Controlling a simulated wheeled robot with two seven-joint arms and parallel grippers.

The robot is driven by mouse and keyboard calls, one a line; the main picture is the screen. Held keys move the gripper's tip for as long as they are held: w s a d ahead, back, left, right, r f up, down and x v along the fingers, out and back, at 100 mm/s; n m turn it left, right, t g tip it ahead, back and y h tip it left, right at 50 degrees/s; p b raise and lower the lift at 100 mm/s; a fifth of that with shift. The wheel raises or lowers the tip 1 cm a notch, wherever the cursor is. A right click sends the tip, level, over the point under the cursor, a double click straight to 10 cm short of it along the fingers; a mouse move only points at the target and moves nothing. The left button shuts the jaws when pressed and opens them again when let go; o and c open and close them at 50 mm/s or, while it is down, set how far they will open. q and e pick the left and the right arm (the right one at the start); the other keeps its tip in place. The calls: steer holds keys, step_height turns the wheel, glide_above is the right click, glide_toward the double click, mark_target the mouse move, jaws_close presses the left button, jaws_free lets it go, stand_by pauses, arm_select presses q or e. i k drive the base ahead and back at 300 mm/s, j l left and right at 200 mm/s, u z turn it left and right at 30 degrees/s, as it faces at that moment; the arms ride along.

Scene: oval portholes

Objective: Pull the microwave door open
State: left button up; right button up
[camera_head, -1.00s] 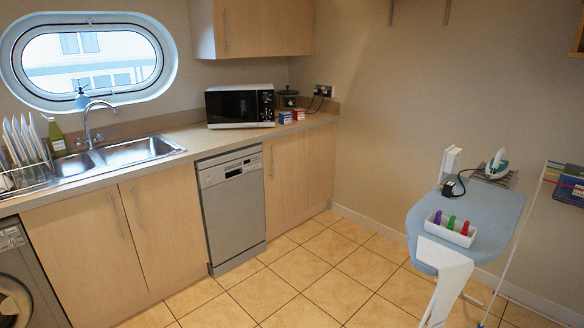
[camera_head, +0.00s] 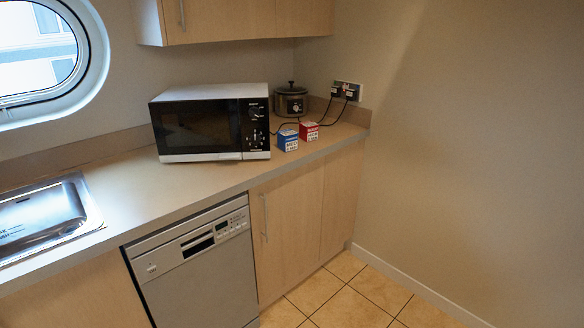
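The microwave (camera_head: 210,123) stands on the counter against the back wall, under the wall cupboard. It is silver with a black front, and its control panel (camera_head: 254,125) with a dial and buttons is on the right side. Its door (camera_head: 193,127) is shut and faces me, angled slightly. A pale strip runs along the bottom of its front. Neither of my grippers shows in this view.
A blue box (camera_head: 288,140) and a red box (camera_head: 309,131) stand right of the microwave, with a slow cooker (camera_head: 291,101) and cabled sockets behind. The sink (camera_head: 45,218) is at left. The counter (camera_head: 150,195) before the microwave is clear. A dishwasher (camera_head: 200,270) is below.

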mark_target(206, 130)
steer(key=i, duration=1.25)
steer(key=z, duration=0.05)
